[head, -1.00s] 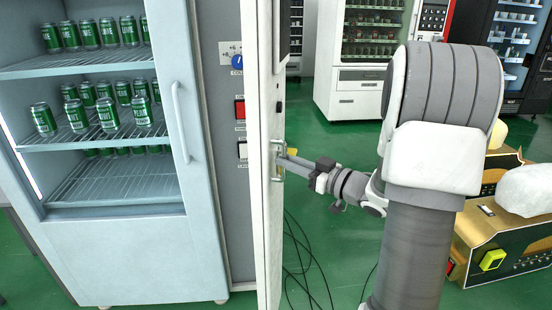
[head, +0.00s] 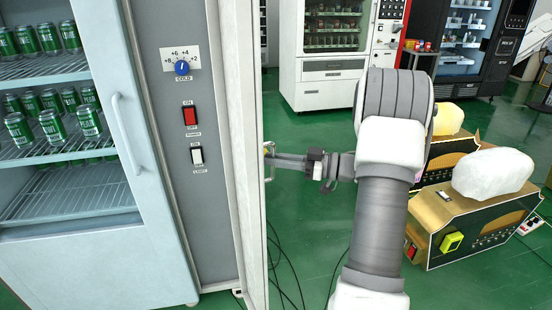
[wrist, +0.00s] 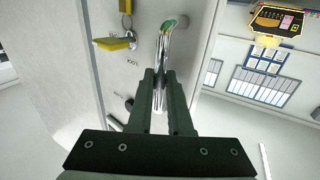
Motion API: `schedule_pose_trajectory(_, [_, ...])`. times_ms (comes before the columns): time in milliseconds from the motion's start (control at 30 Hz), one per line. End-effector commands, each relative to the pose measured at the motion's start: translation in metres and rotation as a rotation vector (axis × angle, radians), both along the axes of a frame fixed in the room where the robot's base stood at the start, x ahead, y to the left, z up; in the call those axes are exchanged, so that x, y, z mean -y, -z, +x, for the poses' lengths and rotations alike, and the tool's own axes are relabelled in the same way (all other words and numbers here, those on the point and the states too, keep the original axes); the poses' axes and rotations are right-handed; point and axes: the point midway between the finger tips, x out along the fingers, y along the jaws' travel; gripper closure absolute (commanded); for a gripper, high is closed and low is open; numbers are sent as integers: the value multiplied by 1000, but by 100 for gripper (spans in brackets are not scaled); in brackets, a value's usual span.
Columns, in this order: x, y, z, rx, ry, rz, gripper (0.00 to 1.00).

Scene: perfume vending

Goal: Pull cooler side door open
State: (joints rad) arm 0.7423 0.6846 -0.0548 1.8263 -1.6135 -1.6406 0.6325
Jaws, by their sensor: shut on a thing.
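The cooler side door (head: 240,150) stands open, seen nearly edge-on in the head view. Behind it the grey control panel (head: 205,235) shows a blue dial, a red switch and a white switch. My gripper (head: 270,159) is at the door's outer face. In the wrist view my gripper (wrist: 160,85) is shut on a shiny metal door handle (wrist: 164,50), with one finger on each side of it. A key with a yellow tag (wrist: 115,43) hangs in a lock on the door (wrist: 70,75) beside the handle.
The glass-front cooler (head: 70,255) with several green cans stands at left. Black cables (head: 285,270) lie on the green floor below my arm. Gold boxes (head: 455,215) stand at right. Vending machines (head: 335,60) line the back.

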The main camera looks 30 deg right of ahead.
Motion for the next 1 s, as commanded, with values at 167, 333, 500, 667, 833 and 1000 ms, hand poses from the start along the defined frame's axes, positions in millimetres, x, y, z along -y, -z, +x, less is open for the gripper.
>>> schedule_pose_trajectory(167, [-2,-3,5,8,2,0,100])
schedule_pose_trajectory(333, [-3,-3,5,8,1,1,100])
schedule_pose_trajectory(500, [-3,-3,5,8,0,0,68])
schedule_pose_trajectory(667, [-3,-2,3,6,-3,2,53])
schedule_pose_trajectory(833, [-3,-1,2,3,-5,2,53])
schedule_pose_trajectory(1000, [-3,0,1,0,-6,3,53])
